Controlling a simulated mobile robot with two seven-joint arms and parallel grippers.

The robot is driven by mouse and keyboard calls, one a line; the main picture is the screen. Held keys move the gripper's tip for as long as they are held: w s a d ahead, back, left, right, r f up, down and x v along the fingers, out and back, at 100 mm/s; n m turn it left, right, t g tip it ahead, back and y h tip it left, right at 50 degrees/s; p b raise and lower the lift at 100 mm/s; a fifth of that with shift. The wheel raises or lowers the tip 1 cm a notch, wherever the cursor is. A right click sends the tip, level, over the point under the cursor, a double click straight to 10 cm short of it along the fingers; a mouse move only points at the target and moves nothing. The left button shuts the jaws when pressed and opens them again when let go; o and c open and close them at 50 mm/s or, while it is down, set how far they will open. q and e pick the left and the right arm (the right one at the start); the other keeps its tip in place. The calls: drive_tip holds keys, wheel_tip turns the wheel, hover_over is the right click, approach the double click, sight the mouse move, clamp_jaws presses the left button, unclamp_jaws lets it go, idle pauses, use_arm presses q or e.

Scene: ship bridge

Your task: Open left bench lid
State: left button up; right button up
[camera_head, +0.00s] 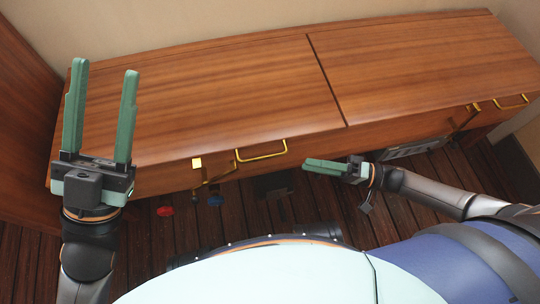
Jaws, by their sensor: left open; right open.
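The left bench lid (215,97) is a flat wooden panel lying shut on the bench. A brass handle (262,153) sits on its front edge, with a brass plate (197,163) to the left of it. My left gripper (101,110) is open and empty, its green fingers pointing up over the lid's left end. My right gripper (328,167) is in front of the bench, a little to the right of the brass handle and apart from it. It is open, but seen from the side, so the gap between its fingers hardly shows.
The right bench lid (420,65) is also shut, with its own brass handle (511,102). A red item (165,211) and a blue item (215,200) are low in front of the bench. A wooden panel (25,130) stands at the left. Plank floor (415,220) lies below.

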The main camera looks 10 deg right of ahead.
sight(265, 156)
drive_tip(key=b+x, duration=0.2)
drive_tip(key=x, duration=1)
drive_tip(key=shift+w+a+r, duration=0.1)
drive_tip(key=shift+a, duration=0.1)
drive_tip(key=shift+c, duration=0.4)
clamp_jaws()
idle(0.5)
